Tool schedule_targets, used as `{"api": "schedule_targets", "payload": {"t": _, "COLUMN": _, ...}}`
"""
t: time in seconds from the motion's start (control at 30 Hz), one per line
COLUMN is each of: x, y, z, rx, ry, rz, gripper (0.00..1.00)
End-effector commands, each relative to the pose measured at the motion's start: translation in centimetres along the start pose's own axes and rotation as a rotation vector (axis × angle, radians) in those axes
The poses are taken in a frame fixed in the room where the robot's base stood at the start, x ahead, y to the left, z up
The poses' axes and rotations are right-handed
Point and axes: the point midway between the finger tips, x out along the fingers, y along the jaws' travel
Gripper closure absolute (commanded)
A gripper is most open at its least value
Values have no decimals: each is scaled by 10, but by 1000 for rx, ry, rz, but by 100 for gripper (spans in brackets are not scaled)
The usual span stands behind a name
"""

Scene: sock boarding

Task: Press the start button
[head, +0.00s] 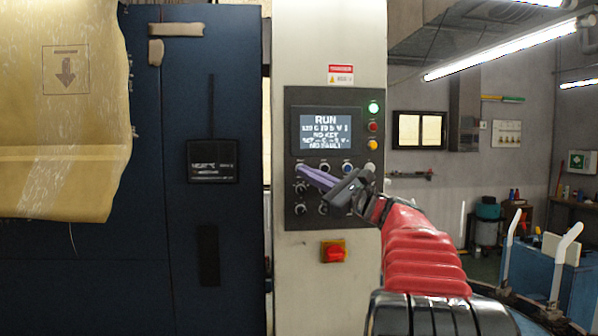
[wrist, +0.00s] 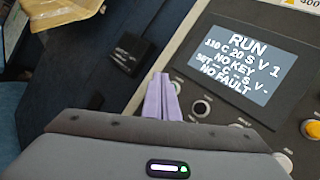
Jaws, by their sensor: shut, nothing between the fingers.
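The control panel (head: 293,125) is a dark plate on a pale column. Its display (head: 325,131) reads RUN, NO KEY and NO FAULT; the display also shows in the wrist view (wrist: 243,60). Beneath it is a row of small buttons and knobs, including a blue one (head: 347,166); I cannot read any start label. My gripper (head: 301,170) is shut and empty, its purple fingers pointing at the left end of that row. In the wrist view the fingertips (wrist: 161,77) lie left of a pale-ringed button (wrist: 178,88), which they partly cover. I cannot tell whether they touch the panel.
A glowing green light (head: 373,108), a red one (head: 373,127) and a yellow one (head: 372,145) line the panel's right side. A red knob on yellow (head: 333,251) sits below. A dark blue cabinet (head: 150,265) and hanging tan sheet (head: 60,110) are left.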

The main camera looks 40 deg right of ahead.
Motion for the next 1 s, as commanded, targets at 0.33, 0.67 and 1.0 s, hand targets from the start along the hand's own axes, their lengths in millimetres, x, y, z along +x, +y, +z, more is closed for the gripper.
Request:
{"api": "schedule_targets", "payload": {"t": 0.33, "x": -18, "y": 13, "z": 13, "rx": 0, "ry": -1, "rz": 1, "gripper": 100}}
{"api": "schedule_targets", "payload": {"t": 0.67, "x": -25, "y": 19, "z": 18, "rx": 0, "ry": 0, "rz": 0, "gripper": 100}}
{"api": "schedule_targets", "payload": {"t": 1.0, "x": -25, "y": 19, "z": 18, "rx": 0, "ry": 0, "rz": 1, "gripper": 100}}
